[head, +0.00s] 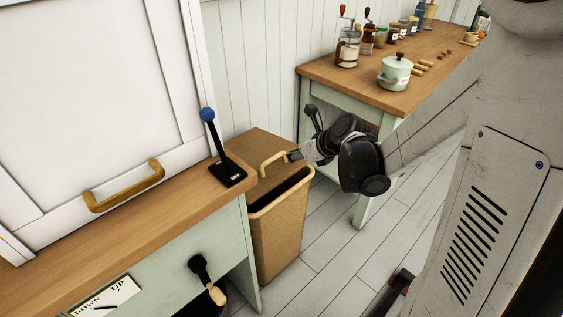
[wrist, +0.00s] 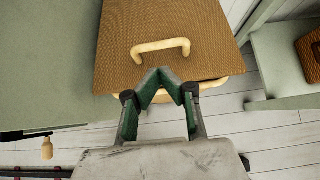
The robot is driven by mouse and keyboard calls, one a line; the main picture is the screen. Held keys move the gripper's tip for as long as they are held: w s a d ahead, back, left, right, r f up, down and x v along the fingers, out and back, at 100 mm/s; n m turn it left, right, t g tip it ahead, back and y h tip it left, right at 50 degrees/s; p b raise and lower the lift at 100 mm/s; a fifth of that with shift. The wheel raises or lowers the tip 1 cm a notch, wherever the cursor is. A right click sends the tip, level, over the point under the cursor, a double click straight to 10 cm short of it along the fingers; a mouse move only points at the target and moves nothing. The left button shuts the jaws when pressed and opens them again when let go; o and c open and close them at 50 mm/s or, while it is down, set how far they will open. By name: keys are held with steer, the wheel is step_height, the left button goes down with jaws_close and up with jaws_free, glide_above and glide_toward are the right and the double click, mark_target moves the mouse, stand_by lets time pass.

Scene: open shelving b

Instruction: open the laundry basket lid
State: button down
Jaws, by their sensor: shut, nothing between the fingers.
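The tan woven laundry basket (head: 278,240) stands on the floor beside the counter. Its lid (head: 248,150) is raised at the front, with a dark gap between it and the basket's pale rim. The lid's pale wooden handle (head: 270,157) also shows in the wrist view (wrist: 160,46), on the brown lid (wrist: 115,50). My gripper (head: 291,156) is shut and empty at the right end of the handle in the head view. In the wrist view my gripper (wrist: 159,80) lies over the lid's front edge, below the handle. I cannot tell whether it touches the lid.
The counter (head: 130,235) with a blue-knobbed lever (head: 210,130) is close on the left. A table (head: 405,95) holding a pot (head: 394,75) and jars stands behind on the right. The floor (head: 320,270) right of the basket is clear.

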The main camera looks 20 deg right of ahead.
mark_target(274, 158)
steer(key=b+x, duration=0.2)
steer(key=x, duration=0.6)
steer(key=shift+w+a+f+b, duration=0.1)
steer(key=shift+w+f+b, duration=0.1)
steer(key=shift+f+b, duration=0.1)
steer(key=shift+w+a+f, duration=0.2)
steer(key=shift+w+f, duration=0.05)
steer(key=shift+w, duration=0.2)
steer(key=shift+w+a+r, duration=0.15)
steer(key=shift+r, duration=0.25)
